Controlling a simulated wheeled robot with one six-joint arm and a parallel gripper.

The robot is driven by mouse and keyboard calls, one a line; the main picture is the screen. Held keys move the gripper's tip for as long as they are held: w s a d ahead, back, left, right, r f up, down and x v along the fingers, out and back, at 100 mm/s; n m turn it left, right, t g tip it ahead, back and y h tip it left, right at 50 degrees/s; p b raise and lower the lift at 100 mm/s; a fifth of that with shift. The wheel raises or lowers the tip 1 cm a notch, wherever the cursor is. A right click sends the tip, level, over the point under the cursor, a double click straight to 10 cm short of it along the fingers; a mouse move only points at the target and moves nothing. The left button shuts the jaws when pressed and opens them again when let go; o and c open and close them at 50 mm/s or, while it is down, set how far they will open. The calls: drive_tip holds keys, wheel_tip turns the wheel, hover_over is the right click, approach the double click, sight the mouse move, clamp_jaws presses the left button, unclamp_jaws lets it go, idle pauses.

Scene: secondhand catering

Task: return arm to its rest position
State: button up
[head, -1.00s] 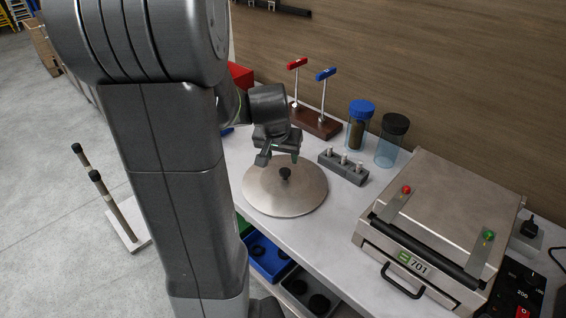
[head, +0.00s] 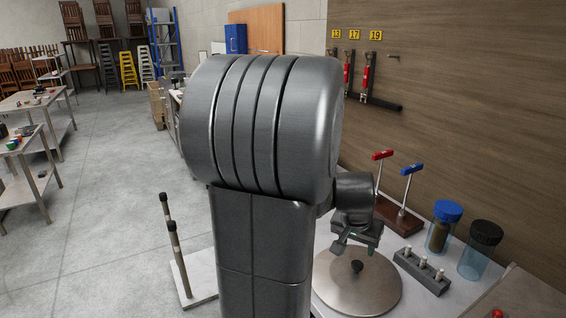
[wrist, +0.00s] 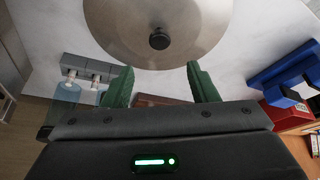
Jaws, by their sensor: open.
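My gripper (head: 354,246) is open and empty above the near part of the white bench. In the wrist view its two green fingers (wrist: 160,85) stand apart with nothing between them. A round metal lid (head: 335,290) with a black knob (head: 357,266) lies on the bench below the gripper, and it also shows in the wrist view (wrist: 200,35). The fingertips look apart from the lid. My arm stands in front of the left part of the bench and hides some of it.
A grey block with pegs (head: 420,271), a wooden stand with red and blue T-handles (head: 399,217) and two jars (head: 443,226) (head: 480,250) stand near the lid. A white base with two posts (head: 200,290) stands on the floor at left. Open floor (head: 100,220) lies further left.

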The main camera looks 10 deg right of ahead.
sight(357, 264)
drive_tip(key=x, duration=1)
drive_tip(key=shift+f, duration=0.3)
drive_tip(key=shift+r, duration=0.25)
